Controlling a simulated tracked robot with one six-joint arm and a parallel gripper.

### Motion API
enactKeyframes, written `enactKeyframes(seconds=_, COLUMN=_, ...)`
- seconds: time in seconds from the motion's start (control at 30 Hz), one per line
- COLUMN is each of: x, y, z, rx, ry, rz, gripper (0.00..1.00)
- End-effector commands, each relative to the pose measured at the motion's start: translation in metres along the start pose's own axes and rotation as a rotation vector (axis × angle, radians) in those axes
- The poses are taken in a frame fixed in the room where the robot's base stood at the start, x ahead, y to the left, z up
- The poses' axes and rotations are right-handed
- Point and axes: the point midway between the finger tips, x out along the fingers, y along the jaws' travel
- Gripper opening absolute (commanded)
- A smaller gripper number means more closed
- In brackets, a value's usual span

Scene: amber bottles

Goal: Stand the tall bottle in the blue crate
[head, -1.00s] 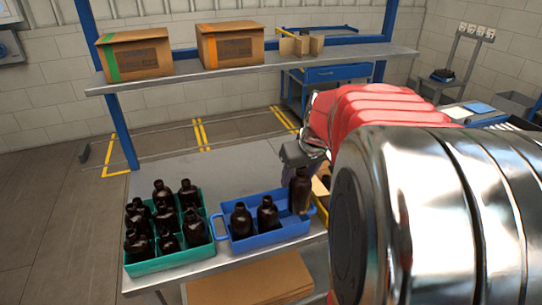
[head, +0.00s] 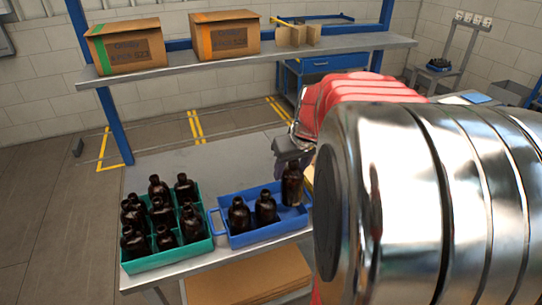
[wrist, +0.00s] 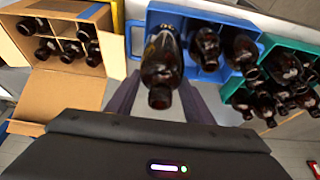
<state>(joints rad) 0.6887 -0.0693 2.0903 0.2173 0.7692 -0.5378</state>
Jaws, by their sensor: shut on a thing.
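A tall dark amber bottle (head: 292,186) is held by my gripper (head: 290,150) at the right end of the blue crate (head: 270,238). It looks upright in the head view, its lower part over or inside the crate's free right end. Whether its base touches the crate floor cannot be told. In the wrist view the bottle (wrist: 162,66) shows between my two dark fingers (wrist: 160,100), with the blue crate (wrist: 152,20) behind it. Two other dark bottles (head: 239,214) (head: 266,207) stand in the crate, left of the held one.
A green crate (head: 168,259) full of dark bottles stands left of the blue crate. A cardboard box (wrist: 100,18) with dividers and several bottles lies on the other side in the wrist view. Cartons (head: 125,45) sit on the shelf above. The table behind the crates is clear.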

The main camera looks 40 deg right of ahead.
Motion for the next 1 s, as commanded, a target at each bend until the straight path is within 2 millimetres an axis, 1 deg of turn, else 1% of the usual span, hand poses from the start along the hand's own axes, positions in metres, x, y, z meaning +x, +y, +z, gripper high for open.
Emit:
enactKeyframes(seconds=0.6, x=0.04, y=0.001, z=0.017, rx=0.002, ry=-0.001, rz=0.0, gripper=0.06)
enactKeyframes(seconds=0.8, x=0.049, y=0.001, z=0.02, rx=0.003, ry=0.001, rz=0.001, gripper=0.06)
enactKeyframes(seconds=1.0, x=0.051, y=0.001, z=0.021, rx=0.003, ry=0.001, rz=0.001, gripper=0.06)
